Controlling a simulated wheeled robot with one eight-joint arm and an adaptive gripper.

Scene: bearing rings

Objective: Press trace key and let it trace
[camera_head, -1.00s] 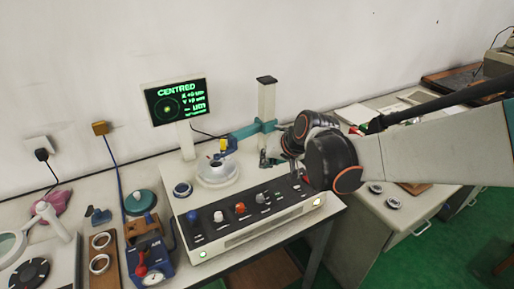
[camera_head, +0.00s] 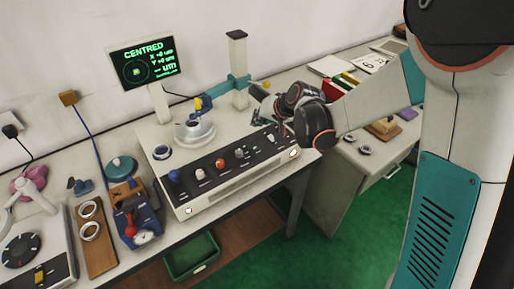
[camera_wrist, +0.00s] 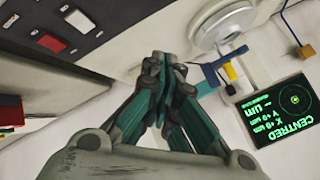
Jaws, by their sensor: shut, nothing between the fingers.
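The measuring instrument (camera_head: 240,188) stands on the bench with a dark sloping key panel (camera_head: 208,176). The panel carries a blue knob (camera_head: 174,176), a white one (camera_head: 199,174), an orange-red one (camera_head: 220,164) and grey controls. I cannot read which is the trace key. In the wrist view a red key (camera_wrist: 50,42) and a white key (camera_wrist: 77,20) show on the panel. A bearing ring sits on the round turntable (camera_head: 194,136). The screen (camera_head: 143,62) reads CENTRED. My gripper (camera_wrist: 163,62) is shut and empty, apart from the keys, above the panel's right end.
The teal-collared column (camera_head: 237,70) rises behind the panel, near my gripper. A blue gauge box (camera_head: 137,222) and a wooden board with rings (camera_head: 93,240) stand further left. A green bin (camera_head: 192,258) is below the bench.

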